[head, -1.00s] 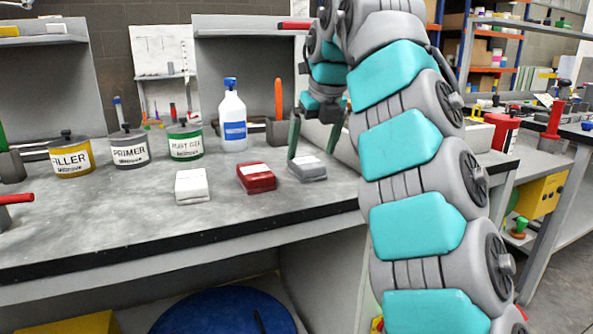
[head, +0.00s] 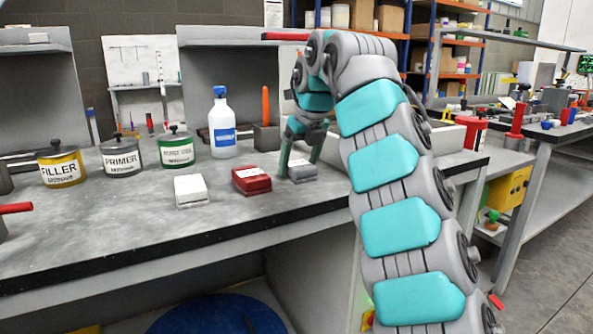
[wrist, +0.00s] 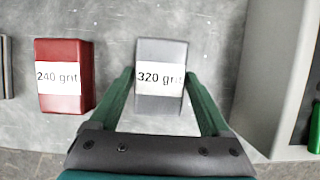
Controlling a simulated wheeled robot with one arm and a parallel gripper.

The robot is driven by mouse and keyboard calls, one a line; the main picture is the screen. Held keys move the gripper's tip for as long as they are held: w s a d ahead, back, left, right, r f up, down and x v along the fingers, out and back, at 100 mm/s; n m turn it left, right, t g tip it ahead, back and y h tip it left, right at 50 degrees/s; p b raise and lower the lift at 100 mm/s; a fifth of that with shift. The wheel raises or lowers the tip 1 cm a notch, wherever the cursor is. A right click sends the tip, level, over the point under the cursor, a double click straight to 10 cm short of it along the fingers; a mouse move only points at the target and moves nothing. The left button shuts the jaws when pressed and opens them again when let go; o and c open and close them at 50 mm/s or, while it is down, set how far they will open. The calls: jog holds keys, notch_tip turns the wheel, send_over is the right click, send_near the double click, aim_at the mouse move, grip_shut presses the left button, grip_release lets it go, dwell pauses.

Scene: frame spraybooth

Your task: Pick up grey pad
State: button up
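The grey pad (head: 303,172) lies on the workbench, right of the red pad, and carries a white label. In the wrist view the grey pad (wrist: 161,100) reads "320 grit" and lies between my two green fingers. My gripper (head: 298,166) is low over the bench, with its fingers on either side of the pad. In the wrist view my gripper (wrist: 160,80) is open, with a gap visible between each finger and the pad's lower part. Whether the fingertips touch the pad is hard to tell.
The red pad (wrist: 66,85) labelled "240 grit" lies close left of my gripper. A white pad (head: 191,190) lies further left. The bench front is clear.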

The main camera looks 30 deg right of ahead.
jog(key=c, duration=1)
jog(key=shift+c, duration=0.3)
jog(key=shift+r, duration=0.15)
